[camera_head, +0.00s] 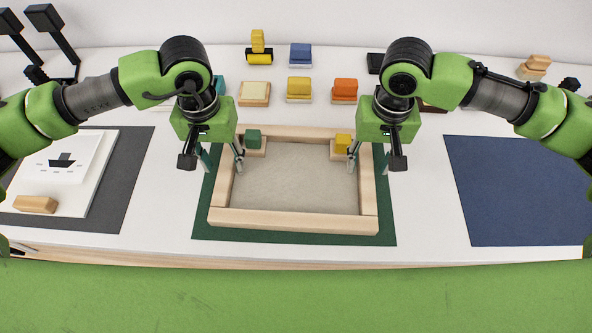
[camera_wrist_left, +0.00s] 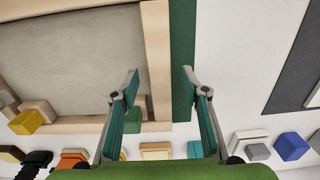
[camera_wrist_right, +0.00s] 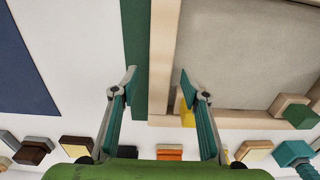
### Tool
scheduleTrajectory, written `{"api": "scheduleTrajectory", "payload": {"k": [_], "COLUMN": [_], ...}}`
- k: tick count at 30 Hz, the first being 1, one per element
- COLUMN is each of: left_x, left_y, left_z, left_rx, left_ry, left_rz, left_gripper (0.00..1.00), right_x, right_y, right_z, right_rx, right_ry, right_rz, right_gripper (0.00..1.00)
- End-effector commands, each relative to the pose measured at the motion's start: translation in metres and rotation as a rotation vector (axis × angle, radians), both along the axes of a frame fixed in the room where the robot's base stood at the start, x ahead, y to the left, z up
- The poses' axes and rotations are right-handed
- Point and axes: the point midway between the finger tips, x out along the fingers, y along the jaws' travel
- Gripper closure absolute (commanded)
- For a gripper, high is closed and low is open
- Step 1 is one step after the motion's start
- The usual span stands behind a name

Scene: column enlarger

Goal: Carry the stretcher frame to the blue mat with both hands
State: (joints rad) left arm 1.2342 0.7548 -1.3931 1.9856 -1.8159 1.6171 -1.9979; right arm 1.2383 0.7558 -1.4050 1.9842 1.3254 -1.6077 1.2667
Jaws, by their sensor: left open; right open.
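The stretcher frame (camera_head: 290,221), pale wood around a grey-beige panel, lies flat on a dark green mat (camera_head: 290,239). The blue mat (camera_head: 515,190) lies bare at the right. My left gripper (camera_head: 223,163) is open, one finger on each side of the frame's left bar; this bar shows between its fingers in the left wrist view (camera_wrist_left: 157,45). My right gripper (camera_head: 369,165) is open, one finger on each side of the right bar, which also shows in the right wrist view (camera_wrist_right: 163,45). I see no contact; how low the fingertips reach is unclear.
A green block (camera_head: 253,139) and a yellow block (camera_head: 343,143) sit at the frame's far corners. Several coloured blocks stand behind, including an orange one (camera_head: 345,88). A grey mat (camera_head: 130,185) with a white board lies left. White tabletop (camera_head: 425,200) separates the frame and the blue mat.

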Motion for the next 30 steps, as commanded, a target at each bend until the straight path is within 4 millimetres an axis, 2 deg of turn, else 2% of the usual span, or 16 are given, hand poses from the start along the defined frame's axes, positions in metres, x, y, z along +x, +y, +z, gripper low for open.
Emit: {"api": "scheduleTrajectory", "payload": {"k": [6,15,17,20,21,30], "left_x": [0.0,0.0,0.0,0.0,0.0,0.001], "left_y": [0.0,0.0,0.0,0.0,0.0,-0.001], "left_z": [-0.016,-0.017,-0.017,-0.017,-0.017,-0.015], "left_rx": [0.0,0.0,0.0,0.0,0.0,-0.002], "left_ry": [0.0,-0.001,-0.001,-0.001,-0.001,-0.003], "left_rz": [-0.001,-0.002,-0.002,-0.002,-0.002,-0.002], "left_gripper": [0.58,0.58,0.71,0.97,1.0,1.0], "right_x": [0.0,0.0,0.0,0.0,0.0,0.001], "right_y": [0.0,0.0,0.0,0.0,0.0,0.001], "right_z": [-0.016,-0.017,-0.017,-0.017,-0.017,-0.015], "right_rx": [0.0,0.0,0.0,0.0,0.0,0.002], "right_ry": [0.0,-0.001,-0.001,-0.001,-0.001,-0.004], "right_rz": [0.001,0.002,0.001,0.001,0.001,0.001], "right_gripper": [0.58,0.58,0.71,0.97,1.0,1.0]}}
